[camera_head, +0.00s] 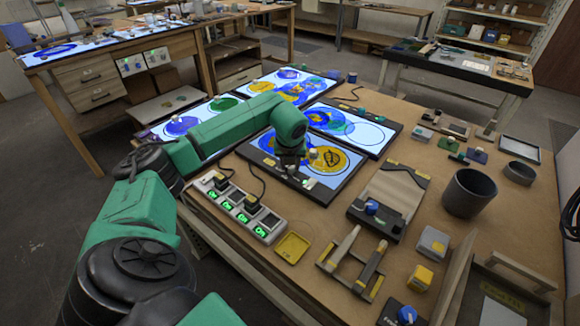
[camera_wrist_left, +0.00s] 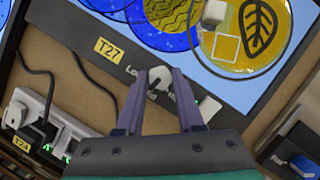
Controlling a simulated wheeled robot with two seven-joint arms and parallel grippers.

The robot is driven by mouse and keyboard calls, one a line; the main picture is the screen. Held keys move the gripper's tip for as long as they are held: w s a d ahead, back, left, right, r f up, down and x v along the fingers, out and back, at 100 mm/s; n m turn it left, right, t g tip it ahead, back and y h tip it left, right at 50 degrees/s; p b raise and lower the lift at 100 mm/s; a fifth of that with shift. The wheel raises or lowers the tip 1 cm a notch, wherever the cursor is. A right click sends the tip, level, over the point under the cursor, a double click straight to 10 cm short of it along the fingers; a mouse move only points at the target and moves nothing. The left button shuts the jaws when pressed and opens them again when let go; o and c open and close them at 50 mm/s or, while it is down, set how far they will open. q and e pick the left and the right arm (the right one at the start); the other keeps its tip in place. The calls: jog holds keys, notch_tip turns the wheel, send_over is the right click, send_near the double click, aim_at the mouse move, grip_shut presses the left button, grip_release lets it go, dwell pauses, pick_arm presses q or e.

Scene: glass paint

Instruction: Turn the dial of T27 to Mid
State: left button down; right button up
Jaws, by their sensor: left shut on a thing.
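The light panel T27 (camera_head: 330,188) lies lit near the front of the table, with blue and yellow glass pieces on it. Its yellow T27 label (camera_wrist_left: 108,49) is on the dark front frame in the left wrist view. The white dial (camera_wrist_left: 158,82) is on that frame, with small white lettering around it that is partly covered. My left gripper (camera_wrist_left: 158,90) is over the frame, its two purple-grey fingers either side of the dial and closed on it. In the head view, my left gripper (camera_head: 293,166) covers the dial. My right gripper is not in view.
A power strip (camera_head: 240,212) with green On lights and plugged cables is left of the panel. A yellow tray (camera_head: 292,247), a tool rack (camera_head: 352,265) and a dark pot (camera_head: 469,193) stand on the table. More lit panels (camera_head: 352,129) lie behind.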

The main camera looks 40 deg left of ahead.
pick_arm(q)
jog(key=shift+w+r+n+y, duration=0.1)
jog(key=shift+n+y, duration=0.2)
jog(key=shift+n, duration=0.5)
jog(key=c, duration=0.5)
grip_release()
jog(key=shift+c, duration=0.2)
jog(key=b+v, duration=0.2)
jog(key=v, duration=1.2)
jog(key=shift+r, duration=0.3)
jog(key=shift+w+d, duration=0.1)
jog(key=shift+d, duration=0.05)
